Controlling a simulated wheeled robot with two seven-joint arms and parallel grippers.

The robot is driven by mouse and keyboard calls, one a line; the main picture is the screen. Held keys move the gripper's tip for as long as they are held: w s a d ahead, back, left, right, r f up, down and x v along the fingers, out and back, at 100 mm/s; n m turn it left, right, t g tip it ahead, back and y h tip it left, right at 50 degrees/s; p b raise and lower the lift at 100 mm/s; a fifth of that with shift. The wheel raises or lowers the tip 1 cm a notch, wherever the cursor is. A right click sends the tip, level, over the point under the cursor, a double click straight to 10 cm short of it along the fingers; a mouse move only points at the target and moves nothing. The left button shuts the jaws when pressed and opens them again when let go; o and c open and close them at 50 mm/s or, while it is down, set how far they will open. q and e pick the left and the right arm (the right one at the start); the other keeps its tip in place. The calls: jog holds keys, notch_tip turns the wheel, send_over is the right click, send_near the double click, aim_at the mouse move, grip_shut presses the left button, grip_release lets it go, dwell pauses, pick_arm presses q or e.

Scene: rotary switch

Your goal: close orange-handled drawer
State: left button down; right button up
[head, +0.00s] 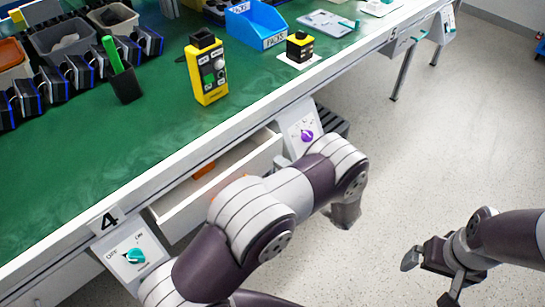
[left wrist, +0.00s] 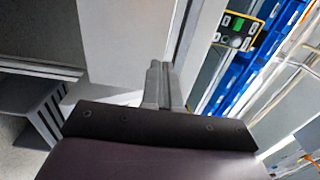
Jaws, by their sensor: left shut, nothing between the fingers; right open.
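A white drawer (head: 175,214) stands pulled out under the green workbench, above the floor. In the head view my left arm bends across the drawer's right end. My right gripper (head: 428,279) is open and empty, over the floor at lower right.
A panel with a teal knob (head: 135,256) is left of the drawer, and one with a purple knob (head: 306,136) is right of it. A yellow control box (head: 207,72), a blue bin (head: 254,22) and a green-handled tool (head: 113,55) stand on the bench.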

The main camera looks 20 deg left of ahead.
aim_at(262, 146)
pick_arm(q)
jog(key=shift+x, duration=2)
jog(key=shift+w+a+r, duration=0.1)
jog(key=shift+w+a, duration=0.05)
jog(key=shift+a, duration=0.2)
jog(key=p+x, duration=0.1)
jog(key=x, duration=0.4)
jog(key=shift+w+a, duration=0.1)
jog(key=shift+a, duration=0.2)
jog(key=shift+w+d+r, duration=0.1)
jog(key=shift+r, duration=0.1)
